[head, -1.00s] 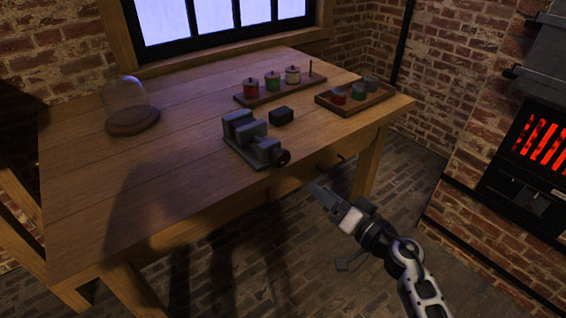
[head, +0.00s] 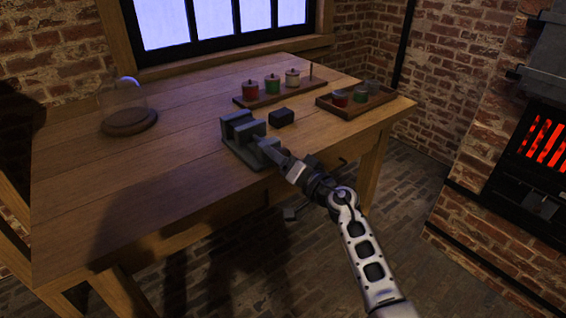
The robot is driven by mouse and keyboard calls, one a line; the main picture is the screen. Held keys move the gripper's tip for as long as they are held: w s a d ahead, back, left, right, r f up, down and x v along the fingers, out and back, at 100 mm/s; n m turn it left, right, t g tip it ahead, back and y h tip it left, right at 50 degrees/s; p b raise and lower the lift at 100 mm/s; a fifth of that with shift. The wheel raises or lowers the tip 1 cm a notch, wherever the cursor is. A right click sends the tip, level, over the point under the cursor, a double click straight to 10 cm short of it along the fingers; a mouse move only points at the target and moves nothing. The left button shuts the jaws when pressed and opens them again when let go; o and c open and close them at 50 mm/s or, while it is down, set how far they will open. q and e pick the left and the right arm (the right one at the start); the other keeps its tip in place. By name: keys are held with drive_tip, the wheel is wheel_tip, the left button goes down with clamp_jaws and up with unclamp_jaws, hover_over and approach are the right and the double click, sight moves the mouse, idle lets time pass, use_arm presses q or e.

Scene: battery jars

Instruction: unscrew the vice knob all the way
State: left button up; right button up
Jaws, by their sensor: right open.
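The grey vice (head: 240,138) sits on the wooden table near its front edge. Its dark knob, at the front end of the vice, is hidden behind my right gripper. My right gripper (head: 274,154) is open, with its fingers at the knob end of the vice. I cannot tell whether the fingers touch the knob or are around it. My left gripper does not show.
A small black block (head: 281,117) lies just behind the vice. A wooden rack (head: 262,100) with red, green and white jars and a tray (head: 352,111) with several jars stand farther back. A glass dome on a wooden base (head: 129,123) stands left. The table's front left is clear.

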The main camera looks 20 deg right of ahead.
drive_tip(key=c, duration=1)
